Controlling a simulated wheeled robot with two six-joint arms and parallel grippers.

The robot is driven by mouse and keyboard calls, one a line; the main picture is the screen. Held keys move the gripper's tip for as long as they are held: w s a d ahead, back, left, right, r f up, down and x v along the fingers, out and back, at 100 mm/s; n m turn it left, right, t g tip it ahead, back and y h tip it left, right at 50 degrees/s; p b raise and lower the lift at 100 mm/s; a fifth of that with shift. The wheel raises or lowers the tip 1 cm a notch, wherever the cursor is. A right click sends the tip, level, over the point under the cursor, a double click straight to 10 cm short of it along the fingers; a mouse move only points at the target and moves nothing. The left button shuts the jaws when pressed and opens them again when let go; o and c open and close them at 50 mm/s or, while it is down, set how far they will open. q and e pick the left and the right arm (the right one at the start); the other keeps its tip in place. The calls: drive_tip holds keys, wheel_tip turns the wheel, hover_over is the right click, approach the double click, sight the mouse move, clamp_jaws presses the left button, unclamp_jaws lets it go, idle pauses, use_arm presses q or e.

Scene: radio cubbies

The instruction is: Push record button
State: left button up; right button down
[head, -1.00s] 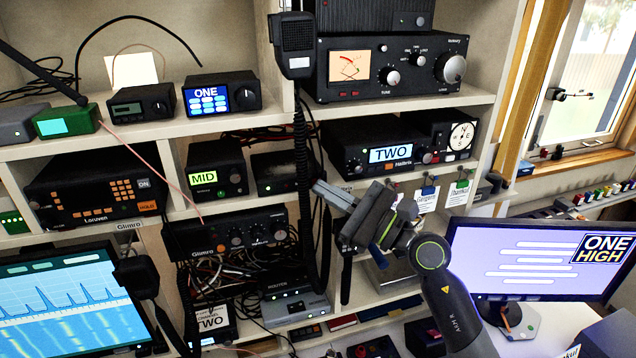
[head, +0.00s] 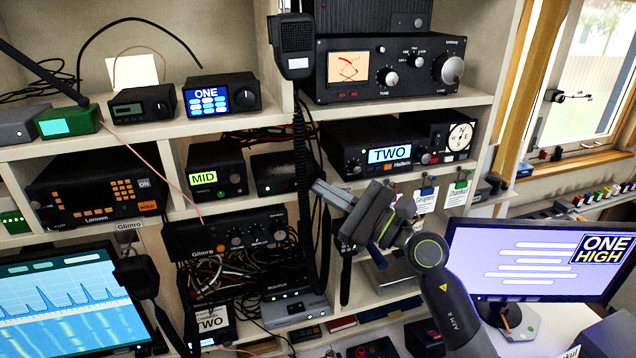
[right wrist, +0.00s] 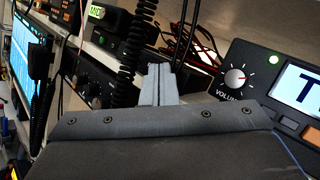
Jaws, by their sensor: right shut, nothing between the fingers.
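My right gripper (head: 319,187) is shut and empty. It is in front of the middle cubbies, its fingertips pointing left near a coiled black cord. In the right wrist view its closed fingers (right wrist: 160,82) point away from me, with the TWO radio's volume knob (right wrist: 237,77) to their right. The TWO radio (head: 345,157) sits in the cubby above and right of the fingertips. I cannot make out any button marked record. My left gripper is out of view.
The MID radio (head: 216,167), ONE radio (head: 240,90) and Glimro unit (head: 228,236) fill the cubbies to the left. A hand microphone (head: 297,45) hangs above its coiled cord (head: 301,170). A monitor (head: 505,283) stands at right, another screen (head: 70,310) at lower left.

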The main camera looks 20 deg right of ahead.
drive_tip(key=shift+s+f, duration=0.1)
drive_tip(key=shift+f, duration=0.25)
drive_tip(key=shift+s, duration=0.1)
drive_tip(key=s+p, duration=0.1)
drive_tip(key=s, duration=0.4)
drive_tip(key=shift+d, duration=0.1)
idle(0.4)
